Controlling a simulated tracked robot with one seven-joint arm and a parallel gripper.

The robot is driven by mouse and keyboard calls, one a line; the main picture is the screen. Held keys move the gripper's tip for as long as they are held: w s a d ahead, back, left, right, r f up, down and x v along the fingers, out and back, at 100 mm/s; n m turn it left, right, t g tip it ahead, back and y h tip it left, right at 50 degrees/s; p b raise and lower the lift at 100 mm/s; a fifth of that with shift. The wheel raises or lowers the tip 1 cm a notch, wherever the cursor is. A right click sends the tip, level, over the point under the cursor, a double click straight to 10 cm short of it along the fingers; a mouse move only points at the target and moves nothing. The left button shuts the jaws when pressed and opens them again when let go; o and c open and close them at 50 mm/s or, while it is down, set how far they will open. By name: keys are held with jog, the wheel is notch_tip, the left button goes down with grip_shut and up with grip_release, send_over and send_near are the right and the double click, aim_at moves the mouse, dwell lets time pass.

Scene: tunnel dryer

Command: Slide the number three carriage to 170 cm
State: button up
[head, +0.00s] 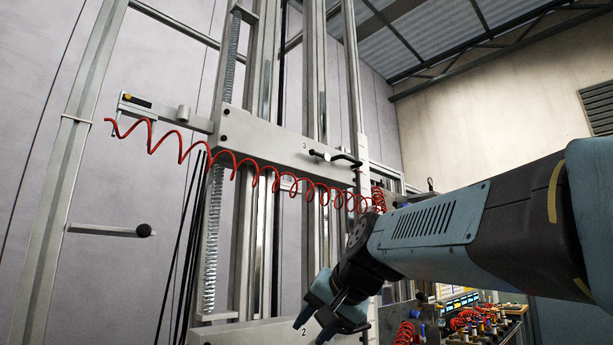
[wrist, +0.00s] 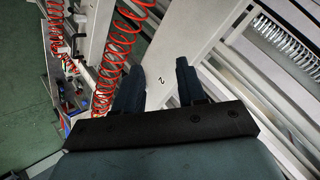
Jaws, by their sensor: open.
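The number three carriage (head: 265,142) is a pale grey plate marked 3 on the vertical rails, in the upper middle of the head view. A black handle (head: 335,158) is on its right part. My gripper (head: 313,328) is well below it, at the bottom of the head view, open with nothing between its fingers. It also shows in the wrist view (wrist: 157,82), over a pale plate (wrist: 172,45) marked 2. The number two carriage (head: 255,333) is at the bottom of the head view, partly hidden by my gripper. No scale reading is legible.
A red coiled hose (head: 235,165) hangs across the front of the number three carriage. A bar with a black knob (head: 143,230) sticks out at left. A bench (head: 480,325) with coloured items stands at lower right. A coil spring (head: 212,240) runs along the left rail.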

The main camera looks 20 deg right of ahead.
jog(key=w+d+r+m+t, duration=0.3)
jog(key=d+r, duration=0.2)
jog(key=r, duration=0.4)
jog(key=w+d+r+m+t, duration=0.25)
jog(key=d+r, duration=0.25)
jog(key=r, duration=0.5)
jog(key=m+t+h, duration=0.4)
jog(key=m+t, duration=0.1)
jog(key=m, duration=0.2)
send_near(355, 162)
jog(key=shift+y, duration=0.4)
jog(key=x, duration=1)
jog(key=shift+w+d+r, duration=0.1)
jog(key=shift+w+r, duration=0.15)
jog(key=shift+w, duration=0.05)
jog(key=shift+c, duration=0.4)
jog(key=c, duration=0.6)
jog(key=shift+g, duration=0.25)
grip_shut()
jog(key=shift+f, duration=0.15)
